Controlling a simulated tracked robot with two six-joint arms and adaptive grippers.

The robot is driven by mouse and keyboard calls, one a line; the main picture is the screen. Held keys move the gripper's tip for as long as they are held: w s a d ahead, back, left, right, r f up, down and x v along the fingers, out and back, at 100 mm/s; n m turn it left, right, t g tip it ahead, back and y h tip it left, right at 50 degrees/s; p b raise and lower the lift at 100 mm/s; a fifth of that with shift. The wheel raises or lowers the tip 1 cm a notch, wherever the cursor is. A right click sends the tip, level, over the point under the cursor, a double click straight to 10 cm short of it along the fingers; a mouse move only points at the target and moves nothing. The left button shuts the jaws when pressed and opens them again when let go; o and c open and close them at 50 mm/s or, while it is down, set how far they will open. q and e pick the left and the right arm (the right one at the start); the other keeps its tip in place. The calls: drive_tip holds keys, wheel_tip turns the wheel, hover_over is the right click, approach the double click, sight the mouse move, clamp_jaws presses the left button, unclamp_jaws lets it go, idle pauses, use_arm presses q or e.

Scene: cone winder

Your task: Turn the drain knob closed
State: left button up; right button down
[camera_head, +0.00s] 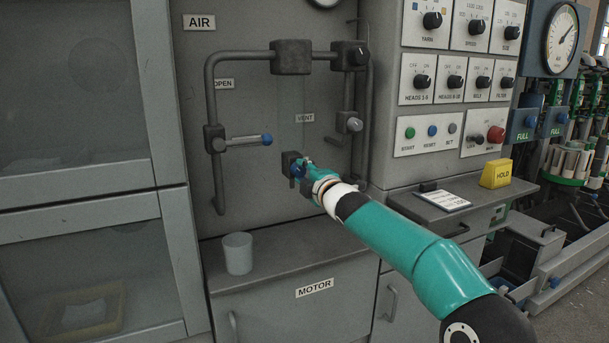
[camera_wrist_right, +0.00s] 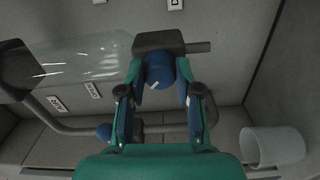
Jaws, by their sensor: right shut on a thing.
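The drain knob (camera_wrist_right: 160,72) is blue with a white mark and sits on a dark block (camera_wrist_right: 157,42) in the right wrist view. My right gripper (camera_wrist_right: 158,92) is shut on it, with one finger on each side. In the head view the blue knob (camera_head: 297,169) shows at the end of my teal right arm, below the VENT label, and my right gripper (camera_head: 305,170) partly covers it. The knob's pointer direction is hard to read in the head view. My left gripper is in neither view.
A pale cup (camera_head: 238,253) stands on the ledge below and left of the knob. A valve lever with a blue tip (camera_head: 266,139) sticks out to the upper left. A clear bowl (camera_wrist_right: 85,62) shows beside the gripper. A control panel (camera_head: 440,130) is to the right.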

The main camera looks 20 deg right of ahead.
drive_tip(key=shift+a+f, duration=0.25)
drive_tip(key=shift+f, duration=0.2)
drive_tip(key=c, duration=0.8)
unclamp_jaws()
drive_tip(key=shift+r, duration=0.1)
drive_tip(key=shift+d+r, duration=0.1)
drive_tip(key=shift+r, duration=0.1)
drive_tip(key=s+d, duration=0.1)
drive_tip(key=s, duration=1.1)
